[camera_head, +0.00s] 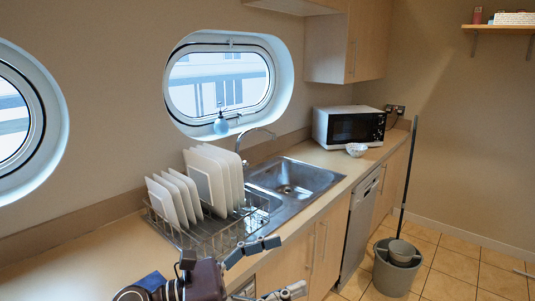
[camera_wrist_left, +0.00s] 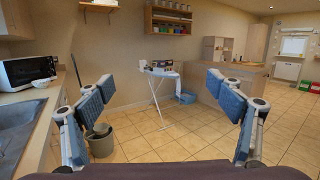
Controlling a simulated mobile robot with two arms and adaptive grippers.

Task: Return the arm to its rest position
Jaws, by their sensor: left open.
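My left gripper (camera_head: 268,270) is at the bottom of the head view, in front of the counter edge and near the dish rack. Its fingers are spread apart with nothing between them. In the left wrist view the two blue-grey fingers of my left gripper (camera_wrist_left: 166,105) stand wide apart, with open room beyond them. My right gripper does not show in either view.
A dish rack (camera_head: 215,238) with white plates stands left of the sink (camera_head: 290,185). A microwave (camera_head: 348,127) and bowl (camera_head: 356,149) are farther along the counter. A mop bucket (camera_head: 396,268) stands on the floor.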

